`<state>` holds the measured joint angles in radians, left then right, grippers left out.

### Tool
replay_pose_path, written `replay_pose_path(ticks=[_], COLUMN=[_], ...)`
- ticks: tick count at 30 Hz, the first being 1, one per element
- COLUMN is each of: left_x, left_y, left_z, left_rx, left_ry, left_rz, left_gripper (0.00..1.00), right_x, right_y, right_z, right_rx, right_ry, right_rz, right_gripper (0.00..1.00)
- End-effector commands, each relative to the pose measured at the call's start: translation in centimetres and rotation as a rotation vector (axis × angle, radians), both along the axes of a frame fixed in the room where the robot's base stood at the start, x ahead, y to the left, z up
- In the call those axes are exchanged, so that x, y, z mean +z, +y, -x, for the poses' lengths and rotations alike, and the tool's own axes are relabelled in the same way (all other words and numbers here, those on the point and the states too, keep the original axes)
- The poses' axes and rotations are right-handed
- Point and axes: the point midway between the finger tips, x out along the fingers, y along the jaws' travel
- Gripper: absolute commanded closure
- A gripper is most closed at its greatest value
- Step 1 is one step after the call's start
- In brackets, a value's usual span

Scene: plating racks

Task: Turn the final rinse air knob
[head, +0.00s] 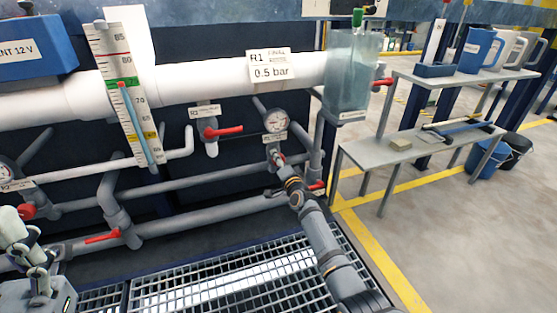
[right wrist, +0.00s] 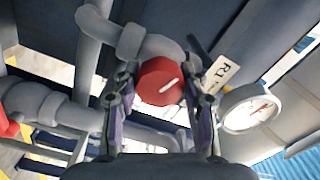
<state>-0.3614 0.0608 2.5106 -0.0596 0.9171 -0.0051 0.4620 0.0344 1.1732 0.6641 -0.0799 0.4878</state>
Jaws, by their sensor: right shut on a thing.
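The red round knob (right wrist: 160,82) with a white pointer line sits between the fingers of my right gripper (right wrist: 162,105) in the right wrist view. The gripper is shut on it, one finger at each side. In the head view my right gripper (head: 278,162) is just below the round pressure gauge (head: 276,122) and hides most of the knob. The gauge also shows in the right wrist view (right wrist: 250,108), right of the knob, beside a tag (right wrist: 219,73) reading R1. Parts of my left arm show at the lower left edge; its fingers are not clear.
Red lever valves stand on the pipes, one in the middle (head: 222,131) and one at lower left (head: 102,237). A thick white pipe (head: 200,85) runs above. A grey bench (head: 370,160) stands right. Metal grating (head: 215,285) lies below.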

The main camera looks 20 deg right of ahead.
Motion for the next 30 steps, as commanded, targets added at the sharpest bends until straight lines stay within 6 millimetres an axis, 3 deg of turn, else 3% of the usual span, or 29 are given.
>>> replay_pose_path(ticks=[20,21,26,30], left_x=[0.12,0.12,0.12,0.12], left_y=[0.03,0.03,0.03,0.03], left_z=[-0.02,-0.03,-0.03,-0.04], left_rx=[-0.001,-0.001,-0.001,-0.001], left_ry=[0.000,0.000,0.001,0.001], left_rz=[0.001,0.001,0.001,0.001], left_gripper=[0.39,0.39,0.39,0.39], right_x=[-0.06,-0.05,-0.05,-0.03], right_y=[-0.02,-0.03,-0.01,-0.01], right_z=[0.01,0.01,0.01,0.01], right_rx=[0.000,0.000,0.000,0.000], right_ry=[0.003,0.003,0.003,0.003], right_rz=[-0.059,-0.059,-0.059,-0.059], right_gripper=[0.88,0.54,0.33,0.33])
